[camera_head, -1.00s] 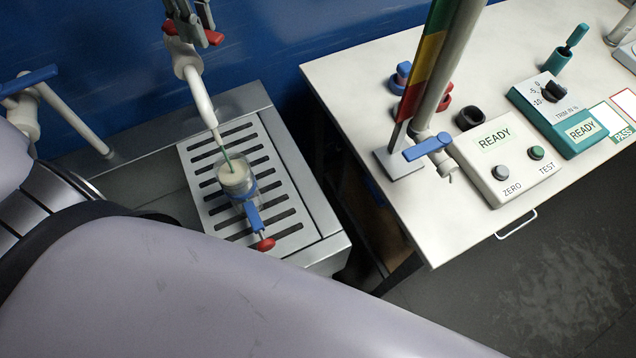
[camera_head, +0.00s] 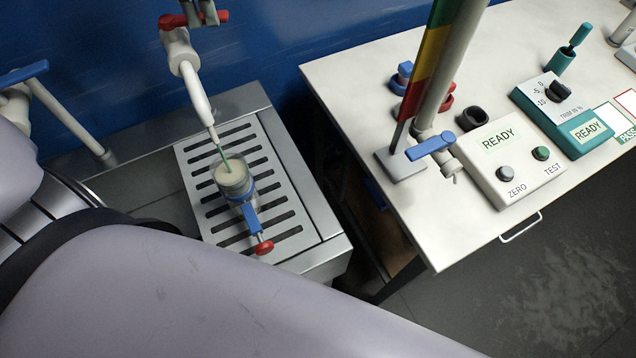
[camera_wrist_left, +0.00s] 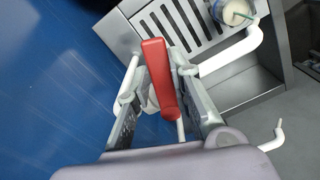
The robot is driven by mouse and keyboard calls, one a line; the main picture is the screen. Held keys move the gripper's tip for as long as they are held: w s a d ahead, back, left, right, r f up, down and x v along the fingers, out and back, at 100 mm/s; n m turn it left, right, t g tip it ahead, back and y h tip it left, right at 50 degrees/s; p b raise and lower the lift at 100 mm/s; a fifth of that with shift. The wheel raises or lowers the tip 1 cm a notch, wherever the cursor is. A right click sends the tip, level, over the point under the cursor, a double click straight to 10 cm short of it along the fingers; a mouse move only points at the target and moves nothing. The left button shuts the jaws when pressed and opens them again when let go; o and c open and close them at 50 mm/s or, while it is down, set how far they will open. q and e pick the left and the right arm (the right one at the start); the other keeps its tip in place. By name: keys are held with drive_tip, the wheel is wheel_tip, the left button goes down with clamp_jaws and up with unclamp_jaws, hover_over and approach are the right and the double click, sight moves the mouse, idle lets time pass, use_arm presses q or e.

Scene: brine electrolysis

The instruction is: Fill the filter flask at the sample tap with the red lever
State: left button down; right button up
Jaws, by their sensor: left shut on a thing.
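My left gripper (camera_head: 205,14) is at the sample tap (camera_head: 186,65), shut on its red lever (camera_head: 174,21). In the left wrist view the red lever (camera_wrist_left: 158,75) lies between the two fingers of the left gripper (camera_wrist_left: 155,66). The filter flask (camera_head: 236,187) stands upright on the slotted drip grate (camera_head: 314,238), under the tap's spout. A thin greenish stream (camera_head: 222,157) runs from the spout into its mouth, and pale liquid shows inside. The flask also shows in the left wrist view (camera_wrist_left: 235,12). My right gripper is not in view.
A tap with a blue lever (camera_head: 24,75) is at the left. A white table (camera_head: 345,85) at the right holds a READY box (camera_head: 500,145), a teal trim device (camera_head: 560,110) and a post with a coloured scale (camera_head: 428,60). My arm covers the lower left.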

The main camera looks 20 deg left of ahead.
use_arm(q)
drive_tip(key=shift+w+a+n, duration=0.15)
drive_tip(key=shift+w+n, duration=0.05)
drive_tip(key=shift+n, duration=0.3)
drive_tip(key=n, duration=0.1)
drive_tip(key=w+a+n, duration=0.1)
drive_tip(key=n, duration=0.1)
drive_tip(key=shift+w+a+b, duration=0.15)
drive_tip(key=shift+b, duration=0.25)
drive_tip(key=c, duration=1.4)
unclamp_jaws()
drive_tip(key=shift+o, duration=0.2)
drive_tip(key=shift+r, duration=0.1)
wheel_tip(320, 180, up, 12)
